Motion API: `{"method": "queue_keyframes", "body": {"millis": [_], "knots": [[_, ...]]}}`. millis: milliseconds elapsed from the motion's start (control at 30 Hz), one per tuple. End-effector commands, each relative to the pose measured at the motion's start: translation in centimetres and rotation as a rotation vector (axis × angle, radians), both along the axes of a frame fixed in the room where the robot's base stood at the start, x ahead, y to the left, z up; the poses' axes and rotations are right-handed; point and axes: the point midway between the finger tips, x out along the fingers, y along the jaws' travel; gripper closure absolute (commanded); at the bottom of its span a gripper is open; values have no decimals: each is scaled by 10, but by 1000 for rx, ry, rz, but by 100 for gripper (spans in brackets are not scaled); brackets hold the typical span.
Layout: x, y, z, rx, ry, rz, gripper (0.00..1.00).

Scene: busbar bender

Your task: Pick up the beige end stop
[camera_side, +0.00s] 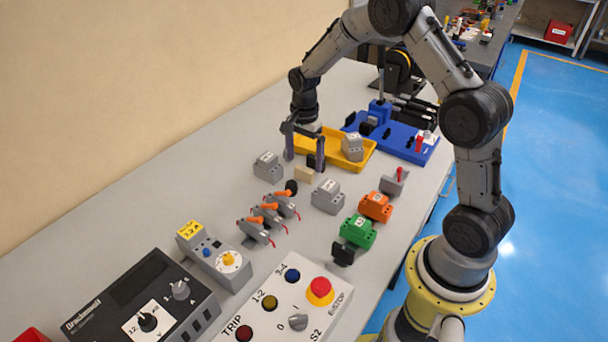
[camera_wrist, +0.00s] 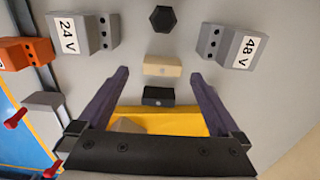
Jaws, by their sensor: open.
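The beige end stop (camera_side: 303,174) is a small block on the grey table, just in front of the yellow tray. In the wrist view the beige end stop (camera_wrist: 162,67) lies centred between the lines of my fingers, at or slightly beyond the fingertips. My gripper (camera_side: 304,160) points down above this spot, with its fingers spread and nothing held. In the wrist view my gripper (camera_wrist: 160,75) shows two purple fingers wide apart. A black block (camera_wrist: 158,96) sits between the fingers, nearer the palm, beside the beige end stop and apart from it.
Grey 24 V (camera_wrist: 78,34) and 48 V (camera_wrist: 233,45) blocks flank the spot. A black knob (camera_wrist: 162,18) lies beyond the beige end stop. The yellow tray (camera_side: 365,162) holds a grey block. Orange-levered parts (camera_side: 272,213) stand nearby. Bare table lies left of the 48 V block.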

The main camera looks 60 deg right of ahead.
Motion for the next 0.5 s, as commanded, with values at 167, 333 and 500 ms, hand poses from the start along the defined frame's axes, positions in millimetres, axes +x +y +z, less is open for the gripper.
{"method": "queue_keyframes", "body": {"millis": [167,333,500], "knots": [[3,-3,-26,1,4,-1,0],[3,-3,-45,1,2,0,0],[3,-3,-49,0,0,0,0]]}}
